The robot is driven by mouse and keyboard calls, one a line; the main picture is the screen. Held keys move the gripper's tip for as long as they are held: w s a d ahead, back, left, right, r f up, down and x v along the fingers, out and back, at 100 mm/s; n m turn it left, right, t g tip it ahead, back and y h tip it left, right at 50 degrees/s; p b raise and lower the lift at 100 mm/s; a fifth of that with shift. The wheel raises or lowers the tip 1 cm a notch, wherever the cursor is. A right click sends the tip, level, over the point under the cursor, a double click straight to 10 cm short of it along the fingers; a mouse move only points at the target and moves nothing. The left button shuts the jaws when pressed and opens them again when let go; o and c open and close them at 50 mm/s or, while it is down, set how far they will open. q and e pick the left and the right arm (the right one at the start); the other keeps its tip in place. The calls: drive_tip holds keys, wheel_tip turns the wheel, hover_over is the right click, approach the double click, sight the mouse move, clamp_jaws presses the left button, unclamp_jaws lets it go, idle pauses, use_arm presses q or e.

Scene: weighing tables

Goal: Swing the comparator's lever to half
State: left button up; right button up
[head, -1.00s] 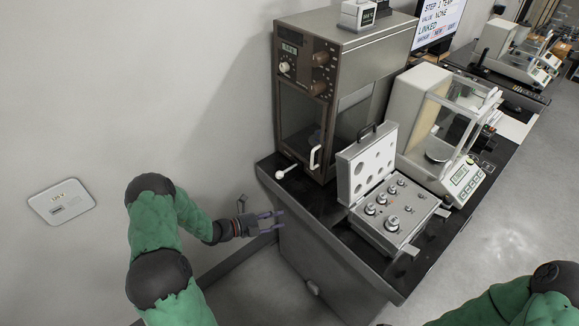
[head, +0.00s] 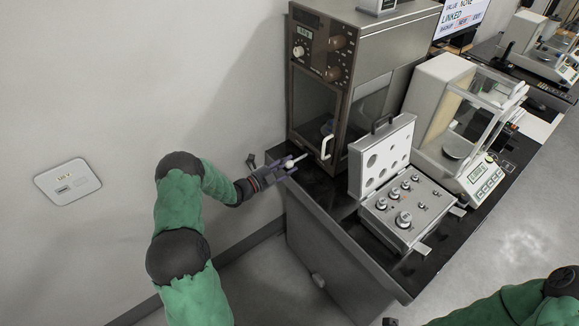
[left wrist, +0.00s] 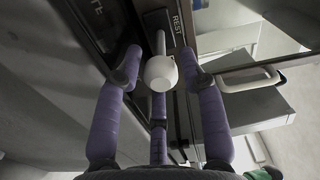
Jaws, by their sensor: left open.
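The comparator (head: 384,45) is a tall brown and grey cabinet with a glass front door on the dark table. Its lever, with a white ball knob (head: 290,164), sticks out low at the front left, and the knob also shows in the left wrist view (left wrist: 161,72). A label by the lever's base reads "REST". My left gripper (head: 292,162) is open, with its purple fingers around the knob without closing on it; the fingers also show in the left wrist view (left wrist: 165,70). Part of my right arm shows at the lower right; its gripper is out of view.
An open grey weight case (head: 400,232) with several metal weights stands right of the comparator. A white balance with a glass shield (head: 425,100) stands behind it. The comparator's white door handle (head: 326,147) is just right of my left gripper. The wall is on the left.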

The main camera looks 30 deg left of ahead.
use_arm(q)
drive_tip(key=shift+w+d, duration=0.25)
drive_tip(key=shift+w, duration=0.3)
clamp_jaws()
